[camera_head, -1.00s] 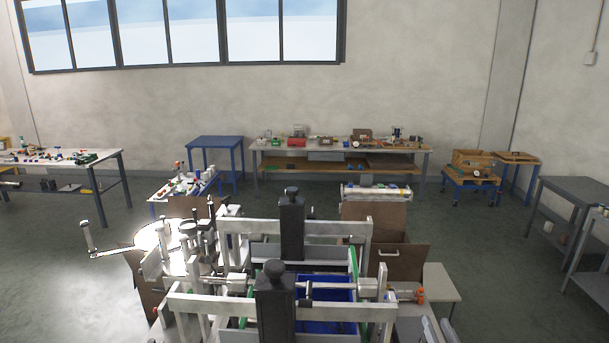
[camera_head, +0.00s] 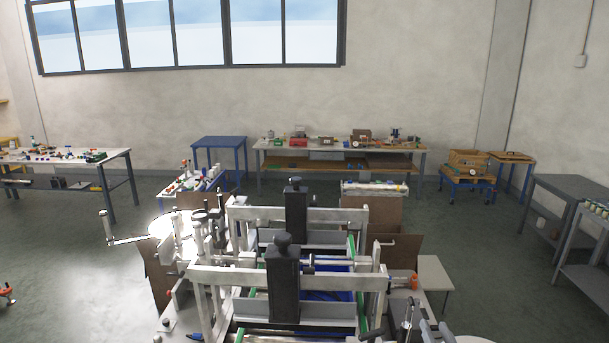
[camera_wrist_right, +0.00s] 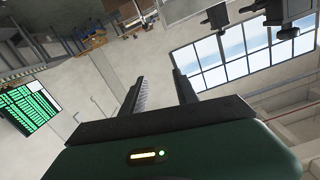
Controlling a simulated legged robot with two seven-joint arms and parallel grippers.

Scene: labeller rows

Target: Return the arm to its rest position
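My right gripper (camera_wrist_right: 159,77) shows in the right wrist view as two dark, separate fingers. It is open, with nothing between the fingers. Behind the fingers lie bare wall and a window (camera_wrist_right: 225,60), so it is clear of any object there. In the head view, dark and grey parts show at the bottom edge, right of the machine; I cannot tell which belong to my right gripper. My left gripper is not seen in either view.
A labelling machine (camera_head: 200,277) with white rails and black posts (camera_head: 284,285) stands close in front. Grey shelves (camera_head: 575,190) stand at the right and a long workbench (camera_head: 340,147) at the back. Open floor (camera_head: 90,270) lies at the left and right (camera_head: 490,250).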

